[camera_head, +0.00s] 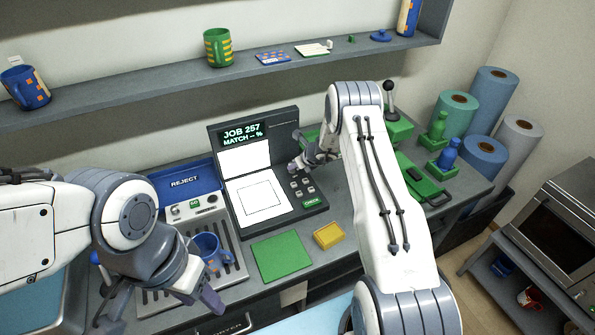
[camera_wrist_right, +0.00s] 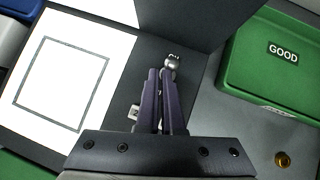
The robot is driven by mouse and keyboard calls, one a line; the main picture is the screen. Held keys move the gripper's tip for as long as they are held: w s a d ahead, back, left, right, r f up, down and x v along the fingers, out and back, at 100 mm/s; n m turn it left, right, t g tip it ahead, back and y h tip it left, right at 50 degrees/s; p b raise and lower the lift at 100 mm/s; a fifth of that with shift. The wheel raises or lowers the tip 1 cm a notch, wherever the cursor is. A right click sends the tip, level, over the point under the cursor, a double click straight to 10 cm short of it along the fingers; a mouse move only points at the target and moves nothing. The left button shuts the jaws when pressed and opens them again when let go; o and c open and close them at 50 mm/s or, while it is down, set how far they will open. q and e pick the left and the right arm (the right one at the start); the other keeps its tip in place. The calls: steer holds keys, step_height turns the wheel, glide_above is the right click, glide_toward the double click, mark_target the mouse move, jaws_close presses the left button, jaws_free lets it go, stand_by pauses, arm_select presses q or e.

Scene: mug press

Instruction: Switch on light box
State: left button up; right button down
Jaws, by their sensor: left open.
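The light box (camera_head: 242,150) is a dark unit on the bench. Its upright part carries a screen reading "JOB 257 MATCH – %" over a white panel. Its base has a bright white panel (camera_head: 262,197) with a square outline and several keys beside it. The white panel also shows in the right wrist view (camera_wrist_right: 65,85). My right gripper (camera_head: 298,164) is over the box's right side near the hinge. In the right wrist view its fingers (camera_wrist_right: 161,75) are close together, at a small silver ball-tipped switch (camera_wrist_right: 171,62); contact is unclear. My left gripper (camera_head: 160,308) is open, at lower left.
A blue mug (camera_head: 211,250) stands on the grated tray (camera_head: 178,302). A blue REJECT bin (camera_head: 185,182) is behind it. A green mat (camera_head: 281,256) and yellow block (camera_head: 328,235) lie in front of the box. A green GOOD bin (camera_wrist_right: 272,65) is close to my right gripper.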

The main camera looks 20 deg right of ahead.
steer(key=shift+s+d+r, duration=0.15)
steer(key=shift+d, duration=0.55)
steer(key=shift+d+r, duration=0.1)
steer(key=shift+d, duration=0.05)
steer(key=shift+r+p, duration=0.4)
steer(key=shift+r, duration=0.2)
steer(key=shift+s+r, duration=0.1)
steer(key=shift+r, duration=0.15)
steer(key=w+r+p+v, duration=0.1)
steer(key=p+v, duration=0.3)
steer(key=v, duration=0.5)
steer(key=shift+w+r, duration=0.15)
steer(key=shift+w, duration=0.05)
